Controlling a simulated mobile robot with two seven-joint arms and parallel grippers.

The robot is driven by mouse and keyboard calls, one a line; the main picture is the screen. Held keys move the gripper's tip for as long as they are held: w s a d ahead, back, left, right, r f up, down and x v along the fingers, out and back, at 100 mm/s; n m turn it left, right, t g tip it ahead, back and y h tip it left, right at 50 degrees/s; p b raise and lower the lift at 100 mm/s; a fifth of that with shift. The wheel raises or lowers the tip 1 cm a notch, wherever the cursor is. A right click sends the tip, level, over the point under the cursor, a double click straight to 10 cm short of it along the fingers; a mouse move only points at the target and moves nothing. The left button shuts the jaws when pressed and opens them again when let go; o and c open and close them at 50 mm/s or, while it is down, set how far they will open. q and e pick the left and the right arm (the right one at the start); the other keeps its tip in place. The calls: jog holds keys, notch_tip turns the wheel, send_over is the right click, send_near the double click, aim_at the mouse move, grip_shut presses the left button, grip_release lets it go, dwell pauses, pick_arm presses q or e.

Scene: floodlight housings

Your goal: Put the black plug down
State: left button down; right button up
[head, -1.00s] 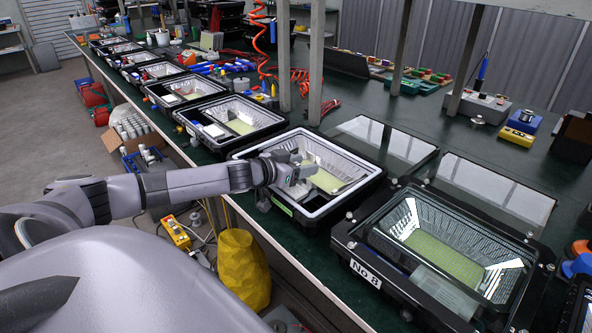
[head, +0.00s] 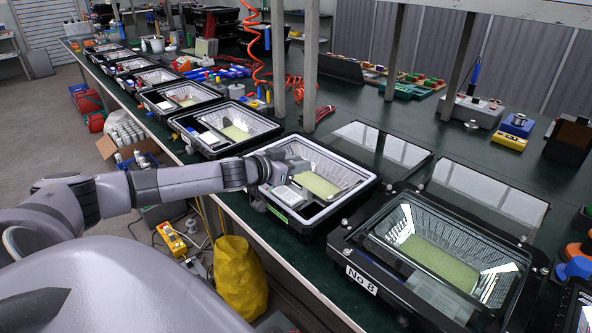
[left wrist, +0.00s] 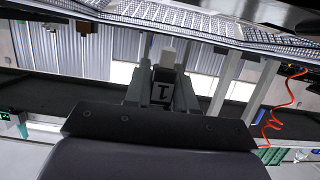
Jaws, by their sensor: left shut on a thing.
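My left gripper (head: 296,164) is over the open floodlight housing (head: 349,205) left of the No. 8 housing. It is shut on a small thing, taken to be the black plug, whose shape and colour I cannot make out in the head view. In the left wrist view the fingers (left wrist: 166,68) reach up from the palm marked 1, close together, with a small pale patch between their tips. I cannot tell whether the held thing touches the housing. The housing holds a pale box (head: 287,196) and a yellow-green LED panel (head: 318,187). My right gripper is not in view.
The glass-covered No. 8 housing (head: 362,280) stands to the right. More open housings (head: 186,133) line the bench to the left. Glass panes (head: 490,197) lie behind on the green bench top. An upright post (head: 310,80) and a red coiled hose (head: 252,45) stand behind.

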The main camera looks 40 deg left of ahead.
pick_arm(q)
notch_tip(320, 180, up, 17)
jog(key=p, duration=0.6)
jog(key=s+d+f+m+h, duration=0.1)
jog(key=s+d+f+h, duration=0.1)
jog(key=d+f, duration=0.5)
jog(key=s+d+f+m+h, duration=0.1)
jog(key=s+d+f+m, duration=0.15)
jog(key=d, duration=0.95)
jog(key=s+d+f+n, duration=0.1)
jog(key=s+d, duration=0.4)
jog(key=d, duration=0.3)
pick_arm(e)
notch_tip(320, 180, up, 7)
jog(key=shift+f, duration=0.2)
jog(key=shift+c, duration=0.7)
pick_arm(q)
jog(key=s+a+f+n+y, duration=0.1)
jog(key=s+f+n+y, duration=0.1)
jog(key=s, duration=0.4)
jog(key=shift+s+a+f+n+y, duration=0.25)
jog(key=shift+s+f+n+y, duration=0.15)
jog(key=shift+n+y, duration=0.55)
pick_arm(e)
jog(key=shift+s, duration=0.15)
